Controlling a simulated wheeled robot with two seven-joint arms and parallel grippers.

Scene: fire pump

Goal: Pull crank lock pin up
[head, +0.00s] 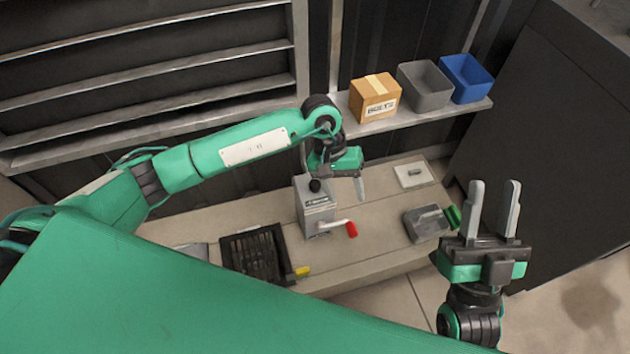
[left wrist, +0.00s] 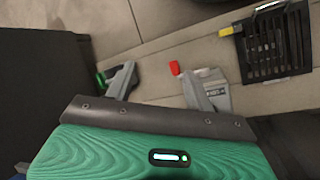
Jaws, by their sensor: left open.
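A grey pump box (head: 318,206) stands on the bench, with a crank ending in a red handle (head: 351,229) at its right side. A small black knob (head: 315,185) sits at its top; I cannot tell for sure whether it is the lock pin. My left gripper (head: 338,180) is open above the box and hides part of its back; one finger shows to the right of the knob. In the left wrist view the red handle (left wrist: 175,68) and part of the box (left wrist: 218,98) show by one finger; the knob is not discernible. My right gripper (head: 494,190) is open and empty.
A black grated crate (head: 250,262) with a yellow part (head: 302,271) lies left of the box. A grey tray (head: 425,224) with a green-ended item and a light plate (head: 413,174) lie right. A shelf behind holds a carton (head: 375,97), a grey bin (head: 424,88) and a blue bin (head: 466,79).

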